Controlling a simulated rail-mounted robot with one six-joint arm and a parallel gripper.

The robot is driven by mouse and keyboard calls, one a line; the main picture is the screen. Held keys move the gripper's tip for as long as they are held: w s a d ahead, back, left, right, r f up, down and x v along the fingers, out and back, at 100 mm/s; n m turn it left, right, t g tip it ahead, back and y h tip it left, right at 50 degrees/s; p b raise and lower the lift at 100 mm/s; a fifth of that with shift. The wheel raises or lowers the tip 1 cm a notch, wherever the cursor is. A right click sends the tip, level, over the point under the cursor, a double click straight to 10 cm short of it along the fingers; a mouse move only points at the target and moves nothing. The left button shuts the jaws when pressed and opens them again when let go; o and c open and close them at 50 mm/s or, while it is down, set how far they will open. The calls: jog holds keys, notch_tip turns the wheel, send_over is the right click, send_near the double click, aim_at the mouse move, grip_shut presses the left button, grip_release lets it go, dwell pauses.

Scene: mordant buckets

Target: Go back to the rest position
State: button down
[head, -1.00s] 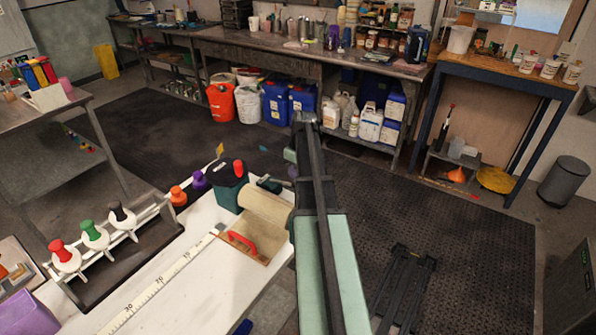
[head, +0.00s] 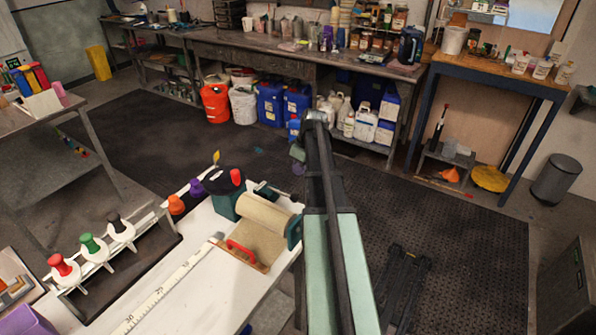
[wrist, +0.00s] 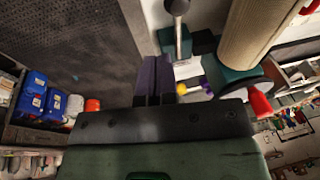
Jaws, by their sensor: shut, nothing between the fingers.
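My gripper (wrist: 153,80) shows in the wrist view as two dark purple fingers side by side with no visible gap and nothing between them. In the head view my arm reaches forward from the bottom of the picture, to the right of the white table (head: 185,290). Its wrist end bends down over the dark floor mat. The gripper itself is small and mostly hidden there. The beige roll (head: 268,212) with teal ends lies on the table to the left of my arm and shows at the upper right of the wrist view (wrist: 252,35).
Blue jugs (head: 270,103) and an orange bucket (head: 215,103) stand at the back bench. A grey bin (head: 556,180) is at right. The dark mat (head: 450,230) right of my arm is mostly open.

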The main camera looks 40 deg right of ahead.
jog(key=s+p+v, duration=0.1)
jog(key=p+v, duration=0.3)
jog(key=v, duration=0.3)
jog(key=shift+r+p, duration=0.15)
jog(key=shift+p, duration=0.25)
jog(key=shift+w, duration=0.1)
jog(key=s+a+f+m+b, duration=0.1)
jog(key=s+a+f+b, duration=0.1)
jog(key=a, duration=1.1)
jog(key=s+a+f+m+g+h+b, duration=0.1)
jog(key=s+a+f+b, duration=0.2)
jog(key=a, duration=1.1)
jog(key=s+a+f+m+h+b, duration=0.1)
jog(key=s+a+f+b, duration=0.1)
jog(key=a, duration=1.1)
jog(key=shift+s+a+f+g+b, duration=0.3)
jog(key=shift+s+a+f+b, duration=0.1)
jog(key=shift+s+f, duration=0.25)
